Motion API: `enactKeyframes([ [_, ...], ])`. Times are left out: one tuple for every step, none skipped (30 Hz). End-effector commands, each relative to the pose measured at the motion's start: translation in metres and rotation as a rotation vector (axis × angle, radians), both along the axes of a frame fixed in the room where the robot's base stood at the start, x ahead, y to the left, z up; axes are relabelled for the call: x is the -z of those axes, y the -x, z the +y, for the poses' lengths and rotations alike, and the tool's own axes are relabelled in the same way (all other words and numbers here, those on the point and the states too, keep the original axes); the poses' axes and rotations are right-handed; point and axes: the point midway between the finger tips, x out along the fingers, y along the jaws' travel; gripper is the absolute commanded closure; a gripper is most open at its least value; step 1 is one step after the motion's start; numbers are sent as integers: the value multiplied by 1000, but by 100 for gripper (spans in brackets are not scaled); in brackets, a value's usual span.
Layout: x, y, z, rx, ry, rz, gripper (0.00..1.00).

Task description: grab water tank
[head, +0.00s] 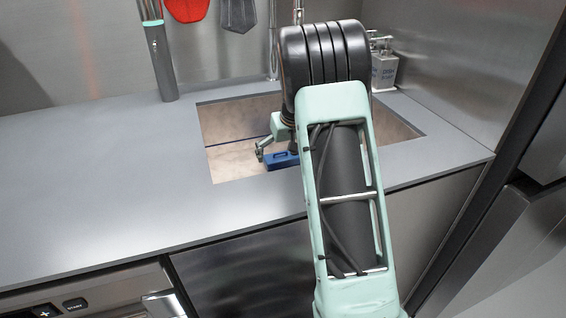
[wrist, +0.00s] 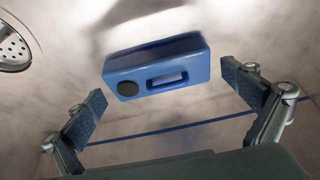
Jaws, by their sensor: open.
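The water tank (wrist: 190,56) is a blue block with a round dark cap at its left end and an oblong handle opening. In the wrist view it lies in the sink, ahead of my gripper (wrist: 172,105) and between the lines of its two fingers, without contact. My gripper is open and empty. In the head view a blue part of the tank (head: 281,160) shows low in the sink, partly hidden by my arm. One finger of my gripper (head: 264,148) shows beside it at the left; the rest is hidden behind my arm.
The sink (head: 232,172) is sunk into a grey counter (head: 110,190), its walls around my gripper. A drain (wrist: 14,48) shows at the wrist view's upper left. Soap bottles (head: 384,68) stand behind right; a grey cylinder (head: 160,62) stands behind left. The left counter is clear.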

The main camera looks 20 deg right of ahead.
Motion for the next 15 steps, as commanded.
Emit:
enactKeyframes([
  [6,-2,0,0,0,0,0],
  [7,-3,0,1,0,0,0],
  [7,-3,0,1,0,-1,0],
  [7,-3,0,1,0,-1,0],
  [7,-3,0,1,0,-1,0],
  [6,-3,0,1,0,-1,0],
  [6,-3,0,1,0,-1,0],
  [6,-3,0,1,0,-1,0],
  [6,-3,0,1,0,-1,3],
  [6,-3,0,1,0,0,7],
  [6,-3,0,1,0,0,10],
  [6,-3,0,1,0,0,14],
  [6,-3,0,1,0,0,18],
  [7,-3,0,1,0,0,21],
  [7,-3,0,1,0,0,25],
])
